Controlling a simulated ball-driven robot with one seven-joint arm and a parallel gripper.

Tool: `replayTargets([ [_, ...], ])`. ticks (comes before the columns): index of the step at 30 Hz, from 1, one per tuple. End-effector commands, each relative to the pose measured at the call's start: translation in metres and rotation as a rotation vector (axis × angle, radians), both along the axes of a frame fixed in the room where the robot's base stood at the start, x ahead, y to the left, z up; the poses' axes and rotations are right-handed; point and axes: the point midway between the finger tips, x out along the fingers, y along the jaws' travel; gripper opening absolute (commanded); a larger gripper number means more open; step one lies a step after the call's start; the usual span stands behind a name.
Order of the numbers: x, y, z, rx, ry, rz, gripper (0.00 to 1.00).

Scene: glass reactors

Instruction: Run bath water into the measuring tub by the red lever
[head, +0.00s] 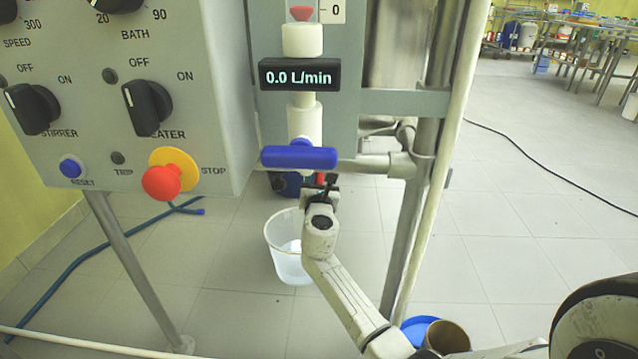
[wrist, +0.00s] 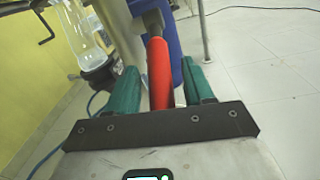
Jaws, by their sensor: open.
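The red lever (wrist: 160,70) stands between the two green fingers of my gripper (wrist: 159,72) in the wrist view. The jaws are open, with a gap beside the lever. In the head view only a small red bit of the lever (head: 320,178) shows behind my gripper (head: 326,183), below the blue valve handle. The measuring tub (head: 285,262) is a translucent white bucket on or near the floor, below and left of my gripper. My arm hides part of its right side. Whether it holds water is unclear.
A blue handle (head: 298,157) lies crosswise just above my gripper. The flow display (head: 299,76) reads 0.0 L/min. The control panel (head: 110,90) with a red stop button (head: 162,183) is at left. A steel post (head: 408,220) stands close at right. A blue hose (head: 75,262) lies on the floor.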

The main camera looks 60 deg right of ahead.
Motion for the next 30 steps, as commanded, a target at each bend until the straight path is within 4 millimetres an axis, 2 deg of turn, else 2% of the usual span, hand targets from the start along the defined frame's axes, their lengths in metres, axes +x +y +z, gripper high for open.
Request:
replayTargets([
  [4,0.0032,-0.0063,-0.0001,0.000,0.001,0.000,0.52],
  [12,0.0034,-0.0069,0.0003,0.000,0.000,0.000,0.52],
  [27,0.0032,-0.0067,0.0002,0.000,0.000,-0.001,0.04],
  [30,0.0031,-0.0067,0.0002,0.000,0.000,-0.001,0.00],
])
